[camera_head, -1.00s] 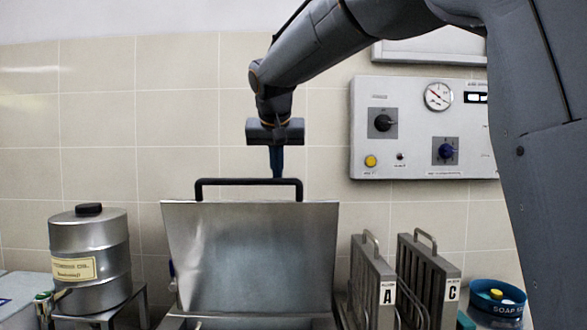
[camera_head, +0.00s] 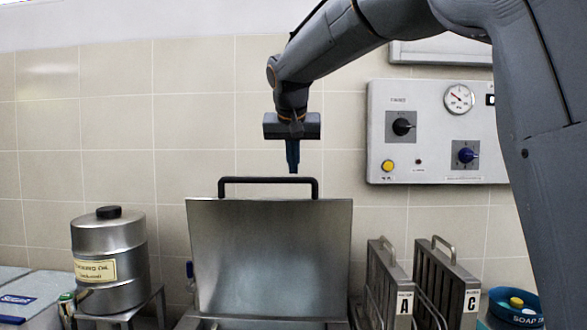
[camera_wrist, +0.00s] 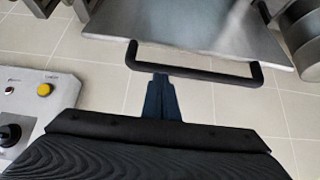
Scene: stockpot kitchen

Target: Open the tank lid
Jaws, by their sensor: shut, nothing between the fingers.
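The metal tank lid (camera_head: 270,255) stands raised, close to upright, in the middle of the head view, with its black bar handle (camera_head: 268,181) along the top edge. The lid (camera_wrist: 185,22) and its handle (camera_wrist: 195,72) also show in the wrist view. My gripper (camera_head: 293,168) points down just above and behind the handle. Its blue fingers are closed together and empty. In the wrist view the fingertips (camera_wrist: 160,80) lie close to the handle's bar; whether they touch it I cannot tell. The tank's inside is hidden below the head view.
A steel canister (camera_head: 108,250) on a stand is at the left. Two filter racks marked A (camera_head: 389,280) and C (camera_head: 440,275) and a blue soap tub (camera_head: 515,310) are at the right. A control panel (camera_head: 435,132) hangs on the tiled wall behind.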

